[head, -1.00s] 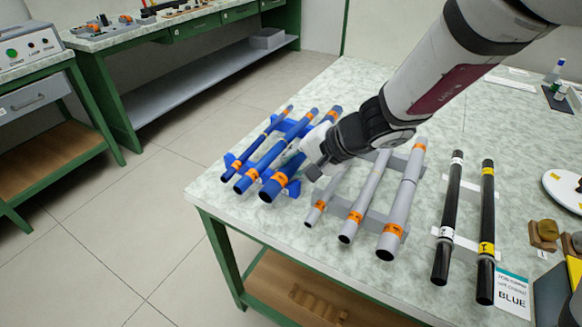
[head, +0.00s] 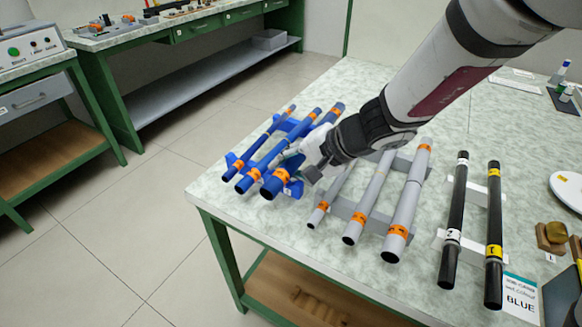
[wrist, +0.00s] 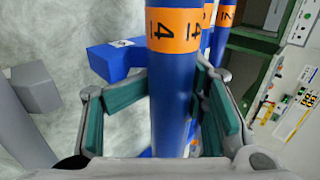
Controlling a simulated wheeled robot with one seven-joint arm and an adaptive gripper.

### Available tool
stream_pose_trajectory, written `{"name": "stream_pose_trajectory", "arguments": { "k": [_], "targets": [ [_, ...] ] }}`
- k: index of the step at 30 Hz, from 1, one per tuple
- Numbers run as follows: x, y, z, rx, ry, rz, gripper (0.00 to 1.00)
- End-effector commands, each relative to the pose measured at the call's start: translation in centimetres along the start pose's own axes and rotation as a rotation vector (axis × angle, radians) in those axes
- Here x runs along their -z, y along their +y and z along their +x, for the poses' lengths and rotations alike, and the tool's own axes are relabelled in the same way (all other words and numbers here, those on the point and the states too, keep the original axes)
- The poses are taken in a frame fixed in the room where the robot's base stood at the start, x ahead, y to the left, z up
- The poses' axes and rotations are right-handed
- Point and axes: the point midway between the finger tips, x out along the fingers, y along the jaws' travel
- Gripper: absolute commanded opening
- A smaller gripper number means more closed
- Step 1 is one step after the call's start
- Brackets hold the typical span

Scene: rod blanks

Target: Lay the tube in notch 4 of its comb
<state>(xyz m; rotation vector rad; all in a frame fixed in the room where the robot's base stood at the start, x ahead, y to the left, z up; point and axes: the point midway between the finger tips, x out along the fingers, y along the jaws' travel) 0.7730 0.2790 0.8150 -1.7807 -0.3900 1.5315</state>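The blue tube (wrist: 172,105) with an orange band marked 4 runs between my gripper's two teal-padded fingers in the wrist view. In the head view the tube (head: 268,193) lies along the right side of the blue comb (head: 293,188), beside two thinner blue tubes. It looks level with them; its seat in the notch is hidden by my gripper. My gripper (head: 303,166) is low over the tube's front half. Its fingers (wrist: 170,100) look spread on either side of the tube, though contact at the far edges is hard to judge. The blue comb's end (wrist: 108,62) shows left of the tube.
A grey comb (head: 345,210) with grey tubes stands close right of my gripper, and its end (wrist: 35,85) shows in the wrist view. Farther right, a white comb (head: 470,245) holds two black tubes.

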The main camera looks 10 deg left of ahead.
Motion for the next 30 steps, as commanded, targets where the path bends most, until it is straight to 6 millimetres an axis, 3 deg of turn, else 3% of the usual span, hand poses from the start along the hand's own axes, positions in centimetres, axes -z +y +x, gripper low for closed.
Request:
{"name": "stream_pose_trajectory", "arguments": {
  "k": [1,4,8,21,30],
  "targets": [
    [-0.2,2.0,0.2,-0.035,-0.003,0.015,0.61],
    [-0.1,2.0,0.2,-0.035,-0.002,0.017,0.61],
    [0.0,1.8,-0.6,-0.032,0.002,0.015,0.63],
    [0.0,0.3,-6.7,-0.005,0.004,0.003,0.65],
    [-0.1,0.0,-8.0,-0.002,0.001,0.001,0.65]
  ]
}}
